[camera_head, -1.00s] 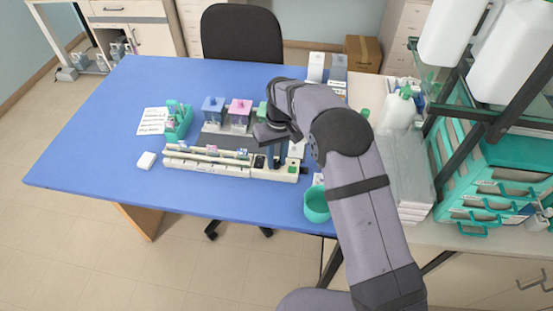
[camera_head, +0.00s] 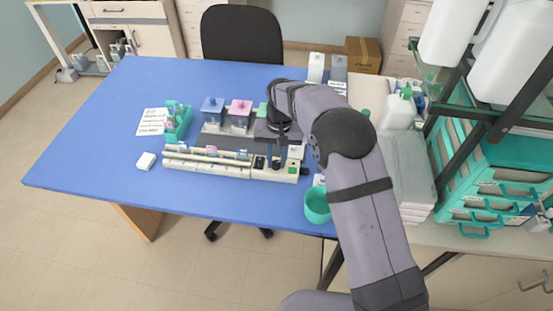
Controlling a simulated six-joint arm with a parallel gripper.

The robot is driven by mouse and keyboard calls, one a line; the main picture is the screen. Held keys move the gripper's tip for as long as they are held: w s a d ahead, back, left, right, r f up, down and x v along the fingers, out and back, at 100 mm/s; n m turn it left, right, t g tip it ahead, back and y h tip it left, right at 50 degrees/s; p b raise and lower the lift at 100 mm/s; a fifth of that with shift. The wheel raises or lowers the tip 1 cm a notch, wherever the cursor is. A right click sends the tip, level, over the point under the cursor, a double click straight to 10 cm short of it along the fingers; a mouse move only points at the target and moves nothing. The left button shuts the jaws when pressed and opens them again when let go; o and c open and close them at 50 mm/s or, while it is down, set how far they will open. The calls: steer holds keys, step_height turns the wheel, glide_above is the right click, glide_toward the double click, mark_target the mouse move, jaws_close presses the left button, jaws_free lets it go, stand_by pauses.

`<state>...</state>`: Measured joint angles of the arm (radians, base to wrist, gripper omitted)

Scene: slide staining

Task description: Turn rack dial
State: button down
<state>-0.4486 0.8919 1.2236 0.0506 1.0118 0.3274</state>
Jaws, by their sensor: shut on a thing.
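The long white staining rack unit (camera_head: 215,168) lies along the front middle of the blue table, with slides along its left part. My gripper (camera_head: 276,162) points down at the right part of this unit. It is shut on what appears to be the rack dial, which is mostly hidden behind the fingers. A small dark square panel (camera_head: 259,163) sits just left of the fingers. A small green button (camera_head: 291,170) sits to their right.
Blue (camera_head: 213,108) and pink (camera_head: 239,110) staining jars stand behind the unit. A teal cup (camera_head: 316,205) stands at the front right. The left of the blue table (camera_head: 90,150) is clear.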

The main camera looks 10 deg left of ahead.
mark_target(277, 163)
steer(key=shift+r, duration=0.1)
steer(key=c, duration=1.5)
jaws_free()
steer(key=shift+c, duration=0.2)
step_height(277, 163, up, 7)
steer(key=shift+w+d+f+b, duration=0.1)
steer(key=shift+b, duration=1.15)
steer(key=shift+r, duration=0.25)
